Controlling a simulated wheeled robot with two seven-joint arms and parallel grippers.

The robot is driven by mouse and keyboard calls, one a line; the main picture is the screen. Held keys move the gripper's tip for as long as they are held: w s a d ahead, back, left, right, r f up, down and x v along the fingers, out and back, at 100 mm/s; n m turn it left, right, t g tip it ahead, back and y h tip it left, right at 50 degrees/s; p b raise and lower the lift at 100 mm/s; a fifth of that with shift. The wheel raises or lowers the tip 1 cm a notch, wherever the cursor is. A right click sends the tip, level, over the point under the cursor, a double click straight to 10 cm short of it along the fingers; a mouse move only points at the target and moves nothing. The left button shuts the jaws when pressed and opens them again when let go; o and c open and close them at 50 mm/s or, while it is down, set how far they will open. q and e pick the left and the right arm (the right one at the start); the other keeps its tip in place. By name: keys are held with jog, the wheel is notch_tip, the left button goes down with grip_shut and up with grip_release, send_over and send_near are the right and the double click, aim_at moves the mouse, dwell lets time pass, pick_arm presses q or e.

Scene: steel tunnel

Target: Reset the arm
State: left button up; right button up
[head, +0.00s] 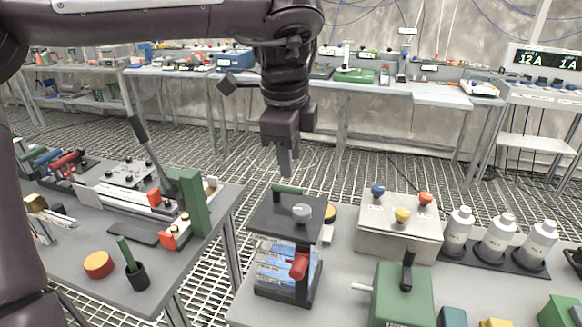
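My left arm (150,22) comes in from the upper left and bends down at the top middle. Its dark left gripper (288,162) points straight down, in the air above the small black-topped stand. Its two fingers look close together with no gap visible, and nothing is held. My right gripper is not in view. The stand (272,218) has a grey knob, a red handle and a green bar, with blue-white packs inside.
The left table (205,265) holds a lever device (125,185), a green post (195,203) and a black cup (137,275). The right table carries a box with coloured knobs (400,245), white bottles (497,238) and a green box (402,295). Grated floor lies between.

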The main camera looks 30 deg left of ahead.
pick_arm(q)
jog(key=shift+s+r, duration=0.1)
jog(key=shift+r, duration=0.55)
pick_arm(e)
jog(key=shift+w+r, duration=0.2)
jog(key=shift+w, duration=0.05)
